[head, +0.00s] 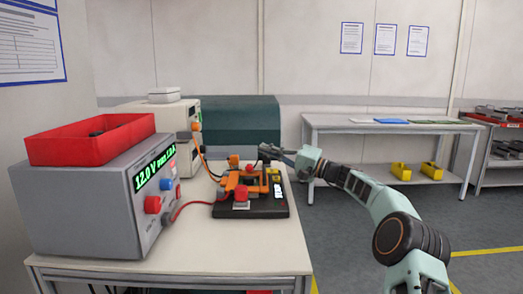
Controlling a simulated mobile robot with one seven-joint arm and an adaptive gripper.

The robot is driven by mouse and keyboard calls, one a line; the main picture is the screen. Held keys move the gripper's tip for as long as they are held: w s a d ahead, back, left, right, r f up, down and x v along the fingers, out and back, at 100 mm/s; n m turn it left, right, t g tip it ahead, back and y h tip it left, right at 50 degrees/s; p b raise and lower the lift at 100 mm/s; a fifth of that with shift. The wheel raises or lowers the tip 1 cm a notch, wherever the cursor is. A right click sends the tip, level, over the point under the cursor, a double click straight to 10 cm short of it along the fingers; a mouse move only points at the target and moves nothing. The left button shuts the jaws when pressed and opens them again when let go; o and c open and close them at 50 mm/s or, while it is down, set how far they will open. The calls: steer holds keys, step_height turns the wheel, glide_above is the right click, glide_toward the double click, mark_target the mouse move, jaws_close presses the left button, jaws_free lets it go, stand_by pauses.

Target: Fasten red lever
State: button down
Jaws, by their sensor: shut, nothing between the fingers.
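A black fixture base (268,208) sits on the bench, with an orange frame (252,183) on top. A red block-shaped piece (241,193) stands at its front; I cannot tell whether this is the red lever's grip. A smaller orange-red knob (234,160) shows at the back of the fixture. My gripper (264,153) reaches in from the right, above the back right part of the fixture. It is shut and empty. It is small in view, and I cannot tell whether it touches anything; it hides part of what lies behind it.
A grey power supply (110,200) with a red bin (90,140) on top stands at the bench's left. A red cable (190,207) runs to the fixture. Pale instruments (170,120) stand behind. The bench top (200,250) is clear in front. Another table (385,127) stands behind right.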

steer(key=v, duration=0.3)
steer(key=f+p+v, duration=0.1)
steer(key=v, duration=0.3)
steer(key=shift+w+d+f, duration=0.1)
steer(key=shift+d+f, duration=0.05)
